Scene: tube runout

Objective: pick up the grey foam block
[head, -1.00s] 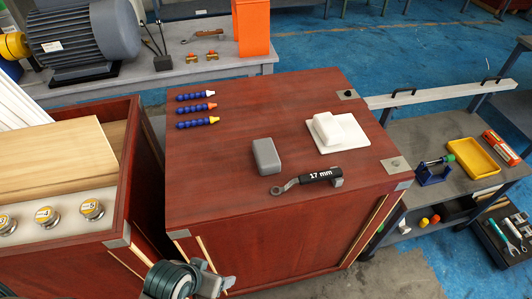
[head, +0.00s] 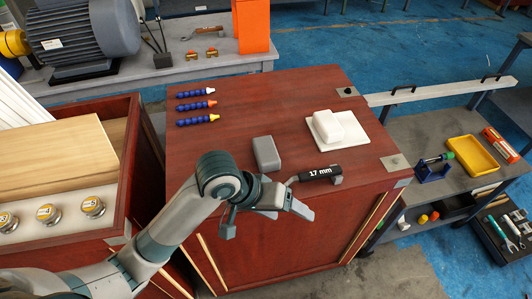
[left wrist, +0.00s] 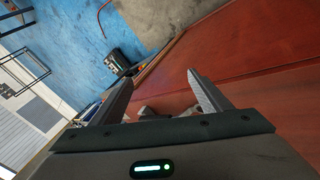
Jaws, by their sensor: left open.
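The grey foam block (head: 267,153) lies on the dark red wooden cabinet top, left of the white block, in the head view. My left gripper (head: 270,220) is at the front edge of the cabinet, nearer than the foam block and apart from it. In the left wrist view my left gripper (left wrist: 162,88) has its two fingers spread wide with nothing gripped. Small greyish shapes low between the fingers there are too hidden to name. The foam block is not clearly seen in that view. My right gripper is not in view.
A white block on a white slab (head: 338,130) is behind the wrench. Several blue segmented tubes (head: 195,106) lie at the back left. The cabinet top (head: 290,95) is clear behind the foam block.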

